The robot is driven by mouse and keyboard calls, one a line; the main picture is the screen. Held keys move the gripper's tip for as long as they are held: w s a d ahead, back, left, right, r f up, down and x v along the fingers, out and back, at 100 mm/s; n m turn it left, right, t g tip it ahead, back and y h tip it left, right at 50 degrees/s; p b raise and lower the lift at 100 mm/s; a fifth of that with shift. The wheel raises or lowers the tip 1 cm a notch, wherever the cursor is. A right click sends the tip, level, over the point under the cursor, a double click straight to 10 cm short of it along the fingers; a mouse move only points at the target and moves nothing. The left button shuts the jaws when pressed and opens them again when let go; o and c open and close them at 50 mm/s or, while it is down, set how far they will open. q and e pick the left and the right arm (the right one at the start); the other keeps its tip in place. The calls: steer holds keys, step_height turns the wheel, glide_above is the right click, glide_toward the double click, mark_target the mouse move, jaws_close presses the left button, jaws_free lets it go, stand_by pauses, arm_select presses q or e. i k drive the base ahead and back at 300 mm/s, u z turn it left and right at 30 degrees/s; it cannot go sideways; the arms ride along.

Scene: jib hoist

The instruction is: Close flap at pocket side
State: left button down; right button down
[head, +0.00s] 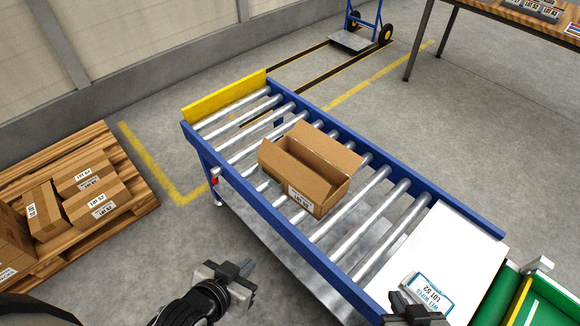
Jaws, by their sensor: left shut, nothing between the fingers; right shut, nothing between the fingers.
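An open cardboard carton (330,192) sits on the middle of the roller conveyor (228,168), with a white label on its near face. One wide flap (325,145) along its far side stands out, tilted away from the opening. Another flap (283,172) shows along the near left side. The inside looks dark and I cannot tell what it holds. I cannot tell which side is the pocket side. My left gripper (246,268) is shut and empty, in front of the conveyor, apart from the carton. My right gripper (418,300) is shut at the bottom edge, partly cut off.
A white plate (455,245) covers the conveyor's right end and bears a white and blue packet (428,290). A yellow stop (225,95) closes the far left end. A pallet (125,205) with cartons stands left. Rollers beside the carton are bare.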

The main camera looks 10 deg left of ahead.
mark_target(313, 186)
steer(key=u, duration=1.5)
steer(key=k, duration=0.7)
steer(key=z, duration=0.25)
